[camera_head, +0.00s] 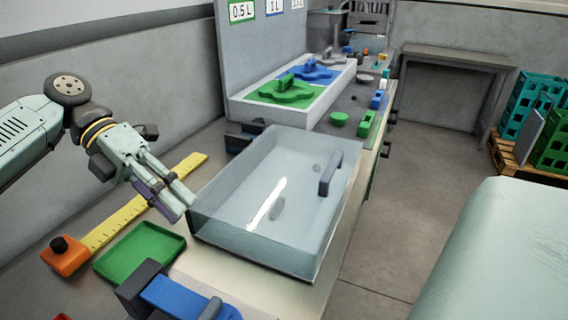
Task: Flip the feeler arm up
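My gripper (179,207) hangs at the left, its pale fingers pointing down and right. Its tips are close to the left wall of a clear box-shaped cover (262,238), above the green tray. I cannot tell whether they touch the cover, nor how far apart the fingers are. I see nothing clearly held. The clear cover has a dark upright handle (330,174) on its right side. No part can be named as the feeler arm with certainty. A blue part with dark grey ends (182,298) lies at the bottom edge, partly cut off.
A green tray (139,252) and a yellow ruler (118,222) with an orange block (65,257) lie left of the cover. Behind it, a white bin (242,112) holds green and blue pieces. A pale covered surface (505,255) is at the right; floor shows between.

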